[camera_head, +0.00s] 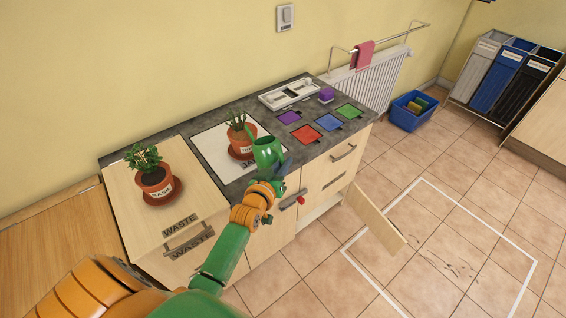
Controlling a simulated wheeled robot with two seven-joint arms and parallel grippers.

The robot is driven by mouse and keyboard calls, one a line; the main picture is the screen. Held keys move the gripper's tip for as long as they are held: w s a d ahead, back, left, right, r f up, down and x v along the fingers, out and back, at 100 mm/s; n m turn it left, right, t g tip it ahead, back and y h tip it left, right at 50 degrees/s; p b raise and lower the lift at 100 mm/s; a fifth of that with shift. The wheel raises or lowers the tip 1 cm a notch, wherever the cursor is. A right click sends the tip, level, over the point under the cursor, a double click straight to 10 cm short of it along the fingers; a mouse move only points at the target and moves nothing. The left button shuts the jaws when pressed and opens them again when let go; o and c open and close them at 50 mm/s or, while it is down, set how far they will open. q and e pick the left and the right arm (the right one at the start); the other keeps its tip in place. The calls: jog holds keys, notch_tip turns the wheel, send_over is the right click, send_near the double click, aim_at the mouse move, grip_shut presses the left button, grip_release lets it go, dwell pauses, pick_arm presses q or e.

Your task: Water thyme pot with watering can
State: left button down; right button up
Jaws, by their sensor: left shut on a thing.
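A green watering can (266,152) is held by my left gripper (276,176) just above the front edge of the dark counter. The gripper is shut on the can; its fingers are small and partly hidden by my arm. A terracotta pot with a thyme plant (238,141) stands on a brown saucer on a white square, just behind and left of the can. The can overlaps the pot's right side in the picture. A second terracotta pot, labelled basil (155,183), stands on a saucer on the pale wooden board at the left. My right gripper is not in view.
A wooden surface (55,235) adjoins at the left.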

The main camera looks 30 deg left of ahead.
aim_at(281, 153)
pick_arm(q)
jog(key=shift+r+p, duration=0.45)
jog(key=shift+r, duration=0.15)
jog(key=shift+f, duration=0.1)
jog(key=shift+a+r+n+p, duration=0.1)
jog(key=shift+r+n+p, duration=0.2)
jog(key=shift+r+p, duration=0.5)
jog(key=shift+p, duration=0.4)
jog(key=shift+w+a+r+n+g+h+p, duration=0.15)
jog(key=shift+r+n+g+h+p, duration=0.1)
jog(key=shift+r+p, duration=0.25)
jog(key=shift+a+r+n+g+h+p, duration=0.15)
jog(key=shift+r+g+p, duration=0.15)
jog(key=shift+p, duration=0.35)
